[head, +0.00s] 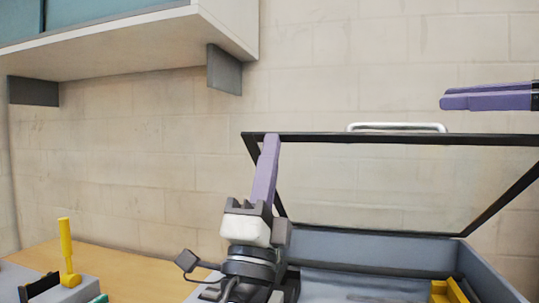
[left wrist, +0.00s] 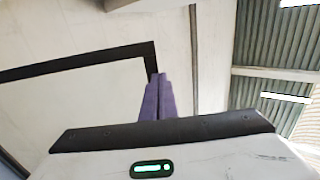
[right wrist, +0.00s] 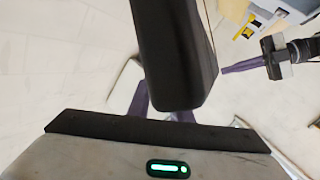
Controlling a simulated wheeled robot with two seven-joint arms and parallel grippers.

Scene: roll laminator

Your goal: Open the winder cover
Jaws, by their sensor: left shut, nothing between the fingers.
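The winder cover is a clear panel in a black frame (head: 400,139), with a silver handle (head: 397,126) on its upper edge. It stands raised and tilted above the grey machine body (head: 380,247). My left gripper (head: 269,138) is shut and empty, pointing up at the cover's upper left corner. In the left wrist view its fingertips (left wrist: 158,76) overlap the frame corner (left wrist: 150,50); I cannot tell whether they touch. My right gripper (head: 442,100) is right of the handle and higher, its purple fingers apart. A dark block partly hides those fingers (right wrist: 160,95) in the right wrist view.
A yellow upright handle (head: 67,250) stands at the lower left by a wooden table (head: 130,262). A yellow part (head: 449,290) sits inside the machine at the right. A wall shelf (head: 130,45) with grey brackets hangs at the upper left. A plain brick wall is behind.

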